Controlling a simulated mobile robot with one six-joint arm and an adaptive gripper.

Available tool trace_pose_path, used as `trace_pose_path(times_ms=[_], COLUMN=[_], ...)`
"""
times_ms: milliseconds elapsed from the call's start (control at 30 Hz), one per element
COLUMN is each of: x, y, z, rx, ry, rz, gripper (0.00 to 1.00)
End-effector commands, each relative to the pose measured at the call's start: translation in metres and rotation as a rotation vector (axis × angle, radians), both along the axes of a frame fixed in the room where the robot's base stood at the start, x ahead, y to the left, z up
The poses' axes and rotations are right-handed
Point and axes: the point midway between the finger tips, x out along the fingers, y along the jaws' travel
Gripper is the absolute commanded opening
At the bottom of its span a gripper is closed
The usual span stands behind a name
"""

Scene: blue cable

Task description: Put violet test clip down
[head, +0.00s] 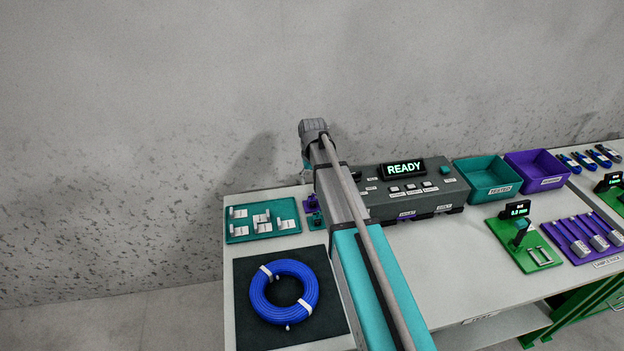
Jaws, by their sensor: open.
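A small violet piece (310,202), which looks like the violet test clip, is at the back of the bench, just left of my arm. A small teal piece (315,219) is right in front of it. My arm crosses this spot and hides part of both, so I cannot tell whether the violet piece rests on a holder or touches anything. The grey tester (452,194) with a lit READY display (404,168) stands just right of the arm.
A teal tray (240,231) with several pale labelled pieces lies left. A blue cable coil (284,292) lies on a black mat (246,335) in front. A teal bin (488,184), violet bin (538,170) and green gauge stand (540,257) are right. The front middle of the bench is clear.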

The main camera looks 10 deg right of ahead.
Motion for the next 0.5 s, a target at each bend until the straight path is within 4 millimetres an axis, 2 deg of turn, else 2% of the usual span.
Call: trace_pose_path(times_ms=[33,200,500], x=[0.0,0.0,0.0], y=[0.0,0.0,0.0], z=[0.008,0.016,0.019], rx=[0.0,0.0,0.0], ry=[0.0,0.0,0.0], rz=[0.0,0.0,0.0], gripper=[0.71,0.71,0.71])
